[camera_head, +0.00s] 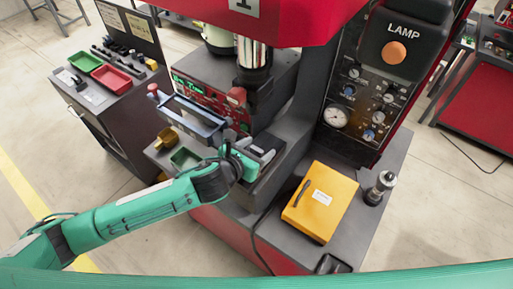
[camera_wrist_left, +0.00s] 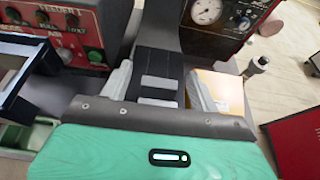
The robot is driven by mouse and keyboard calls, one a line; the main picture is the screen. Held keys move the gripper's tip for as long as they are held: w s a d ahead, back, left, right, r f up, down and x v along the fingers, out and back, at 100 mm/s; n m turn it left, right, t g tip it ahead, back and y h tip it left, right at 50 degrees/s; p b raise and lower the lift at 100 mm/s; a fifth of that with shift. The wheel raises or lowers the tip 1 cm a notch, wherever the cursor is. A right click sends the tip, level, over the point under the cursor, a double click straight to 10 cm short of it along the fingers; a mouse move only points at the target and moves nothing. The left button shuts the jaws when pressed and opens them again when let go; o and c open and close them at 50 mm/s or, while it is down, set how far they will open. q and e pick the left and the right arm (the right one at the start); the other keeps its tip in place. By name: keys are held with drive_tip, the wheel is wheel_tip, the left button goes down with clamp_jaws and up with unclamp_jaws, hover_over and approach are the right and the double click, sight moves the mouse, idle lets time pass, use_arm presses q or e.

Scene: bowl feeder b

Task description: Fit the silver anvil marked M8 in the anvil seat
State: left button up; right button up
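My left gripper (camera_head: 264,154) is over the front of the red and dark press, right of the blue-grey bar handle. In the left wrist view its two pale fingers (camera_wrist_left: 160,90) stand apart with nothing held between them. A dark surface with light grey bands shows behind the gap. I cannot read an M8 mark on anything. I cannot make out the anvil seat for sure. My right gripper is not in view.
A yellow box (camera_head: 322,201) lies on the press base. A dark cabinet (camera_head: 98,95) with red and green trays stands at left.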

use_arm(q)
drive_tip(key=shift+s, duration=0.1)
drive_tip(key=shift+s+a, duration=0.2)
drive_tip(key=shift+a, duration=0.05)
drive_tip(key=b+v, duration=0.4)
drive_tip(key=v, duration=0.9)
drive_tip(key=shift+r, duration=0.2)
drive_tip(key=shift+d, duration=0.1)
